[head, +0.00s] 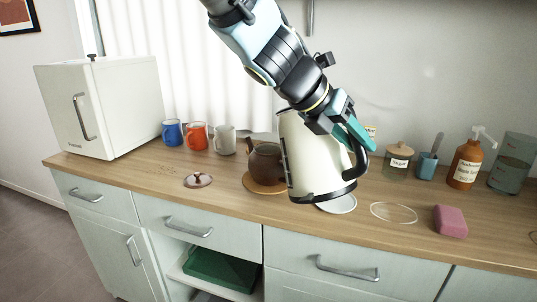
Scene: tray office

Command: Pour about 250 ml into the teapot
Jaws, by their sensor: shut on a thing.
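My gripper (352,136) is shut on the black handle of a white kettle (310,150). It holds the kettle above the counter, slightly tilted, just right of the teapot and partly in front of it. The dark brown teapot (264,160) stands on a round wooden mat (258,187). Its top appears uncovered, but the kettle hides its right side. A brown lid (198,180) lies on the counter left of the teapot. No stream of water is visible.
A sugar jar (398,161), blue cup (427,164), amber pump bottle (466,164) and pink sponge (450,221) are right. A white disc (340,205) lies under the kettle.

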